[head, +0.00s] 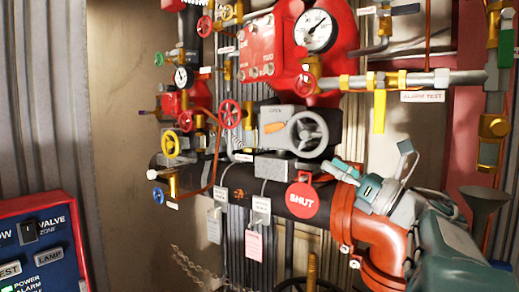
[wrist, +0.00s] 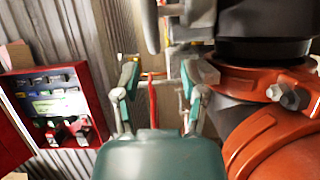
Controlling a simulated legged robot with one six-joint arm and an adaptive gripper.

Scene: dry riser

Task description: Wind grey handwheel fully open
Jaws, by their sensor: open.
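The grey handwheel (head: 307,135) stands upright on the front of a grey gearbox (head: 275,128), which carries an OPEN label and an orange pointer. My gripper (head: 371,160) is open and empty, below and to the right of the wheel in the head view, apart from it. In the wrist view my gripper (wrist: 157,80) has its two fingers spread. A grey curved piece (wrist: 151,25) at the top there looks like the wheel's rim seen edge-on. A round red SHUT tag (head: 302,201) hangs below the wheel.
An orange pipe coupling (head: 343,215) lies close beside my gripper. Smaller red, yellow and blue handwheels (head: 170,144) sit to the left. A red-framed alarm panel (head: 40,245) is at lower left. Paper tags (head: 254,246) hang under the dark pipe.

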